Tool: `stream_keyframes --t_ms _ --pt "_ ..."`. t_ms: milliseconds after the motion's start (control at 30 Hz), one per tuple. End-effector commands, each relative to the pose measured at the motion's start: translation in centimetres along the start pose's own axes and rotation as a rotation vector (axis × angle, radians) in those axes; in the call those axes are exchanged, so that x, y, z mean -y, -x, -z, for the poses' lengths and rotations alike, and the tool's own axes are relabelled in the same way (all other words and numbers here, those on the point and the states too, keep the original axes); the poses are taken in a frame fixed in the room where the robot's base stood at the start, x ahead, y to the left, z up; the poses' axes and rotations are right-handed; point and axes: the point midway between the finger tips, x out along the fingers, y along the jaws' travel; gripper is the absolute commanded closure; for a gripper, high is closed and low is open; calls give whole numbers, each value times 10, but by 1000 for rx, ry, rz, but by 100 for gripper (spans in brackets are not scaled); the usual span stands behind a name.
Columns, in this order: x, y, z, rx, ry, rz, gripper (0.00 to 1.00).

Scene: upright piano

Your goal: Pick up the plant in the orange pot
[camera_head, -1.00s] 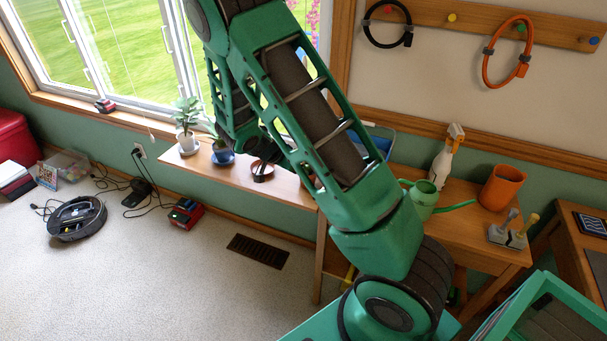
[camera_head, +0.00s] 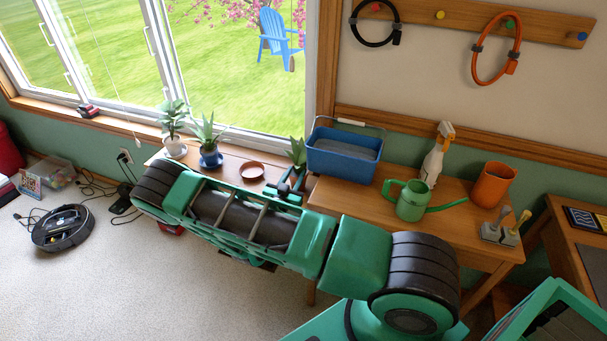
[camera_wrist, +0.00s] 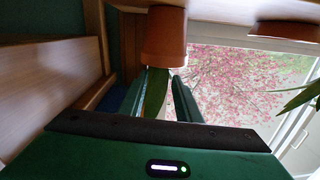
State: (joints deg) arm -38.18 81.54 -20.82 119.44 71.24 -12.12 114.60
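The green plant (camera_head: 297,152) stands out above my gripper (camera_head: 288,186) in the head view, left of the blue bin. Its pot is hidden there. In the wrist view, which is turned over, the orange pot (camera_wrist: 164,38) is at the top and green leaves (camera_wrist: 155,92) lie between the two fingers of my gripper (camera_wrist: 162,85). The fingers appear shut on the plant near the pot's rim.
Plants in a white pot (camera_head: 174,145) and a blue pot (camera_head: 209,158) stand on the window shelf. The blue bin (camera_head: 345,154), green watering can (camera_head: 412,202), spray bottle (camera_head: 436,158) and an empty orange container (camera_head: 493,184) stand on the side table.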

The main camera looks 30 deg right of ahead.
Motion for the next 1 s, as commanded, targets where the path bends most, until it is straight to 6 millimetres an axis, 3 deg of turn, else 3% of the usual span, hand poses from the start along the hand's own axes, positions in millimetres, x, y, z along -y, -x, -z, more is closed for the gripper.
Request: stream_keyframes --t_ms 267,533,833,1000 --pt "8 -3 -2 -26 5 47 69" --pt "10 -40 -1 -25 4 47 69" --pt "11 -62 1 -24 5 48 69" --pt "11 -86 3 -25 5 47 69"
